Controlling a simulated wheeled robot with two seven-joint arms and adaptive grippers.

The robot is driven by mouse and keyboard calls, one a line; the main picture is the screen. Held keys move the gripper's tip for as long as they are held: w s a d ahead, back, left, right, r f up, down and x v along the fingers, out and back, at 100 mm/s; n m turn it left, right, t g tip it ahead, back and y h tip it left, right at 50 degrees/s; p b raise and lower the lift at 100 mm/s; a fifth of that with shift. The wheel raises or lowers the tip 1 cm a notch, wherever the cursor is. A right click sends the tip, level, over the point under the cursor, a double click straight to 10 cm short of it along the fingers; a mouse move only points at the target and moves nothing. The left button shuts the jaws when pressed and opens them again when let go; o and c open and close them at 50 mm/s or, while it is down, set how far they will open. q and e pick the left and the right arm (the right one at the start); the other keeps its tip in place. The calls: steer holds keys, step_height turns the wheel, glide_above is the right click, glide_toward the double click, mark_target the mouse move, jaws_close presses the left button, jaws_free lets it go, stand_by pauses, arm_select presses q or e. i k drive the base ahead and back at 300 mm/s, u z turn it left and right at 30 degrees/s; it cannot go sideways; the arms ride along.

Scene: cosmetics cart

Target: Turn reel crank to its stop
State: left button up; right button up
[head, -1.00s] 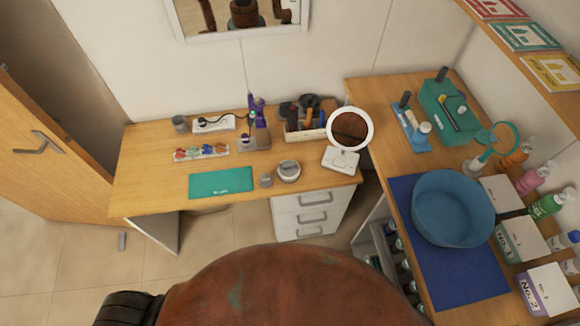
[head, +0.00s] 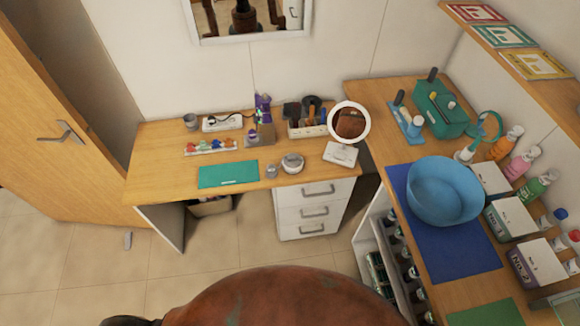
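A teal box-shaped device (head: 437,112) stands at the back of the right-hand counter. It has a dark upright knob (head: 432,74) at its back edge and a light knob on top. It may be the reel with its crank; at this size I cannot tell for sure, nor how far any crank is turned. Neither of my grippers is in view, so nothing shows near the device or in my grip.
A blue basin (head: 444,190) stands on a blue mat (head: 464,250) on the right counter, beside boxes and bottles. The left desk (head: 157,183) carries a round mirror (head: 348,122), a teal mat (head: 228,174) and small items. Open floor (head: 235,240) lies before the drawers.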

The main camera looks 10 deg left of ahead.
mark_target(292, 163)
steer(key=u, duration=1.05)
steer(key=i, duration=0.65)
steer(key=z, duration=0.6)
